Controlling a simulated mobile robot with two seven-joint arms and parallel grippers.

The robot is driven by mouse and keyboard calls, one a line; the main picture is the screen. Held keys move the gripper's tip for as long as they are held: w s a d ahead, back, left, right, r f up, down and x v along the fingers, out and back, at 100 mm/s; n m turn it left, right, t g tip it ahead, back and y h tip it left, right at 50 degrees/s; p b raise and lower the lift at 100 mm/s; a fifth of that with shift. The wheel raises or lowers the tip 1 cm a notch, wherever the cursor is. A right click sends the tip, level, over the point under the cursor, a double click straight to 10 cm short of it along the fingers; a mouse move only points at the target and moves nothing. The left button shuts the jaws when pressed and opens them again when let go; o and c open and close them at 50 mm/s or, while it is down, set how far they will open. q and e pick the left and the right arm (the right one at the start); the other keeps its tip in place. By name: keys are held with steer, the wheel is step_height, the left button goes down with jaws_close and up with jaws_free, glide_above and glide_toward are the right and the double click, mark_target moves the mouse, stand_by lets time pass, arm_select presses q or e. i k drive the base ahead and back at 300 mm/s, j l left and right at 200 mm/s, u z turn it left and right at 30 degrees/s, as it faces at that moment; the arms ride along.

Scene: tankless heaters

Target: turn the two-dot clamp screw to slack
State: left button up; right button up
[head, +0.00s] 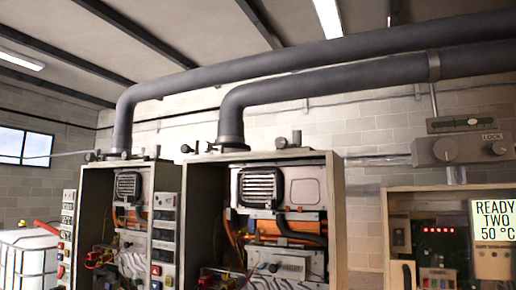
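Two open heater cabinets stand side by side, the left one (89,205) and the right one (193,195). A dark flue pipe rises from the top of each. The right pipe (231,110) ends in a wider collar (231,142) on its cabinet top. The left pipe (122,130) meets its cabinet top the same way. Small dark knob-like parts (186,148) and (91,156) sit beside the pipe feet. I cannot make out dot marks on any of them, so I cannot tell which is the two-dot clamp screw. Neither gripper shows.
A wooden-framed panel (377,240) at right carries a sign (493,222) reading "READY TWO 50 °C". A grey box marked "LOCK" (463,148) with knobs is above it. A white caged tank (28,258) stands at far left. Pipes run overhead toward the right.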

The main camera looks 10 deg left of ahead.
mark_target(205, 147)
steer(key=j+z, duration=0.25)
steer(key=z, duration=0.15)
steer(key=i+j+z, duration=0.1)
steer(key=j+z, duration=0.5)
steer(key=z, duration=0.15)
steer(key=j+z, duration=0.15)
steer(key=j, duration=0.2)
steer(key=k+j+z, duration=0.2)
steer(key=j, duration=0.15)
steer(key=j+z, duration=0.15)
steer(key=j, duration=0.2)
steer(key=k+j+z, duration=0.1)
steer(key=j, duration=0.25)
steer(key=k+j+z, duration=0.1)
steer(key=j, duration=0.25)
steer(key=k+j, duration=0.15)
steer(key=j, duration=0.2)
steer(key=k+j, duration=0.15)
steer(key=j, duration=0.2)
steer(key=k+j, duration=0.1)
steer(key=j, duration=0.25)
steer(key=k+j+z, duration=0.1)
steer(key=j, duration=0.25)
steer(key=k, duration=0.05)
